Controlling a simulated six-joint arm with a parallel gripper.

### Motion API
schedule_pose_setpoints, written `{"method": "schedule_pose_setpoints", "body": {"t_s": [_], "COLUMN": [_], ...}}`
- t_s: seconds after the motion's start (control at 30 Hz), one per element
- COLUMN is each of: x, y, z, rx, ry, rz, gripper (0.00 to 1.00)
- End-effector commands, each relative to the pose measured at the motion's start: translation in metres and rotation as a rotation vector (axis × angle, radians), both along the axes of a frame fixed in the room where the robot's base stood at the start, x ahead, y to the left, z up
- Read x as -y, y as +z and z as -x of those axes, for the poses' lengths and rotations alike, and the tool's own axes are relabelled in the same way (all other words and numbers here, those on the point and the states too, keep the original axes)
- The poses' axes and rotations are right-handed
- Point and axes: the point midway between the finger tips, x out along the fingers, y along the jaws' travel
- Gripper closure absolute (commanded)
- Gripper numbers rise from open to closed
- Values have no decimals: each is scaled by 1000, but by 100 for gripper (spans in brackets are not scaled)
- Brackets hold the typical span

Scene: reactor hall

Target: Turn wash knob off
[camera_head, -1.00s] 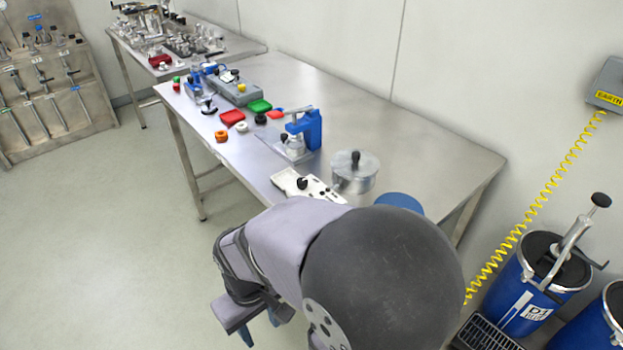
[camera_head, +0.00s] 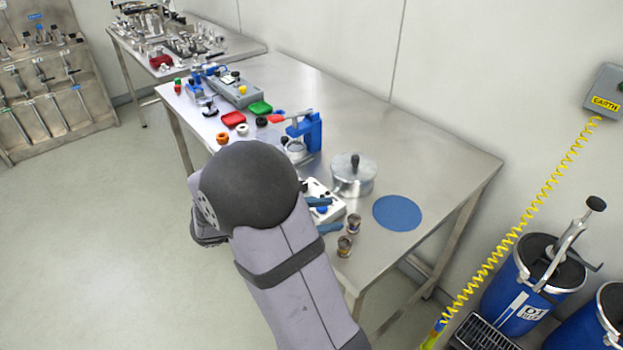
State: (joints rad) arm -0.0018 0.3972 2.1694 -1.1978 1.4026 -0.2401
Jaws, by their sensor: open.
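A white control panel (camera_head: 335,207) lies near the front edge of the steel table, partly hidden behind my arm. A black knob (camera_head: 303,186) shows at its left end. A blue round part (camera_head: 322,210) shows between my fingers and looks like a knob. Its label and setting are too small to read, so I cannot tell which is the wash knob. My gripper (camera_head: 326,215) is open, its two blue fingers over the panel on either side of the blue part. I cannot tell whether they touch it.
A lidded metal pot (camera_head: 353,177) stands close behind the panel. Two small metal cylinders (camera_head: 345,246) stand right of the fingers, near the edge. A blue disc (camera_head: 397,213) lies flat farther right. A blue press (camera_head: 306,132) stands beyond. The table's back right is clear.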

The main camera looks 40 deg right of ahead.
Motion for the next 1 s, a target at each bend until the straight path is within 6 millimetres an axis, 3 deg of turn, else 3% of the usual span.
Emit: {"method": "schedule_pose_setpoints", "body": {"t_s": [0.1,0.23,0.3,0.5,0.77,1.0], "x": [10,7,9,11,15,40], "y": [7,18,-10,-34,-34,-33], "z": [-59,-110,-119,-133,-135,-137], "rx": [-112,-186,-252,-335,-341,-341], "ry": [180,323,360,414,418,414], "rz": [173,329,326,332,330,328], "gripper": [59,59,59,59,59,59]}}
